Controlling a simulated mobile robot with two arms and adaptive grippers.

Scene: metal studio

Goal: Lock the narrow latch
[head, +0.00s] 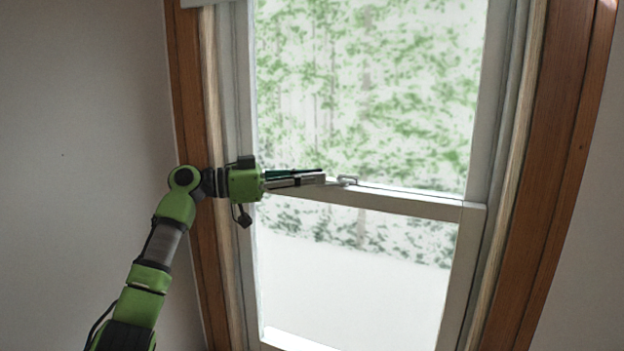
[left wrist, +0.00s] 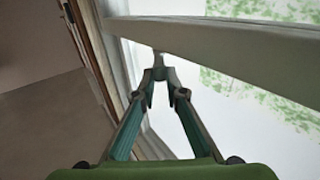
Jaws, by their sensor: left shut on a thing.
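The narrow latch (head: 348,180) is a small light grey metal piece on top of the window's middle rail. My left gripper (head: 322,178) reaches in from the left along the rail, with its fingertips at the latch's left end. In the left wrist view the two fingers (left wrist: 159,75) converge and are shut on a small grey part of the latch (left wrist: 158,58), just at the rail's edge. The fingertips hide part of the latch, so its exact lever angle cannot be told. My right gripper is not in view.
The white middle rail (head: 420,205) crosses the window below the upper glass pane (head: 370,90). A brown wooden frame (head: 565,150) stands at the right, with another side at the left. Plain walls flank the window. The space in front of the lower pane is clear.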

